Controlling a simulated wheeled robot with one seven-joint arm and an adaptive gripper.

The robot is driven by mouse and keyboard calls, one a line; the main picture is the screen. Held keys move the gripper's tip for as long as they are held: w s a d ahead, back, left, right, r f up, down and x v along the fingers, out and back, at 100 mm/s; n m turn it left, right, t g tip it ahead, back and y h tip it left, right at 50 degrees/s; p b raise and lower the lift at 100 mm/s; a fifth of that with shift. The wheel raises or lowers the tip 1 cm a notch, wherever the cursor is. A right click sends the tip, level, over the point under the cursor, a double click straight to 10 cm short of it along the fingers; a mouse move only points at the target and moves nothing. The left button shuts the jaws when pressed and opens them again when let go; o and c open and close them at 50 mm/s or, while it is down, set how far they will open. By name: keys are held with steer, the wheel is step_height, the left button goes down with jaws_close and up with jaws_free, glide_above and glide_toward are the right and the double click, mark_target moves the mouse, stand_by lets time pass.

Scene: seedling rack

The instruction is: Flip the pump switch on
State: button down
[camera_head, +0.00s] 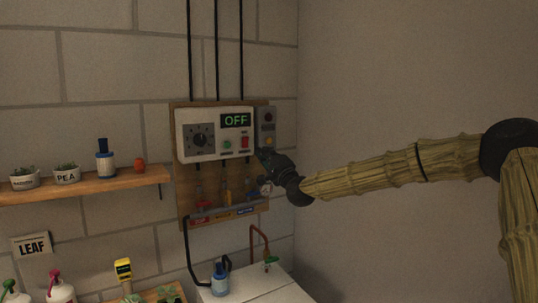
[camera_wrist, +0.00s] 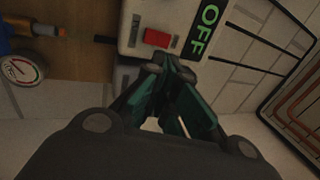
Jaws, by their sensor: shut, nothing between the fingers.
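A white control box (camera_head: 210,154) on a wooden backboard (camera_head: 186,185) has a dark display (camera_head: 236,121) reading OFF in green. In the wrist view the red switch (camera_wrist: 157,37) and the OFF display (camera_wrist: 204,30) show sideways, just beyond my fingertips. My gripper (camera_wrist: 173,70) is shut and empty, its tips close to the box by the switch. I cannot tell whether they touch it. In the head view my gripper (camera_head: 262,156) is at the box's lower right corner.
A grey box (camera_head: 266,127) is mounted right of the white box. Below are a gauge (camera_head: 266,188), coloured valves and a blue pump-like bottle (camera_head: 220,279) on a white surface. A wooden shelf (camera_head: 100,188) with pots is at left. The right wall is bare.

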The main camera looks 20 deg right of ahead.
mark_target(249, 138)
steer(key=shift+p+x, duration=1.7)
steer(key=shift+x, duration=2.05)
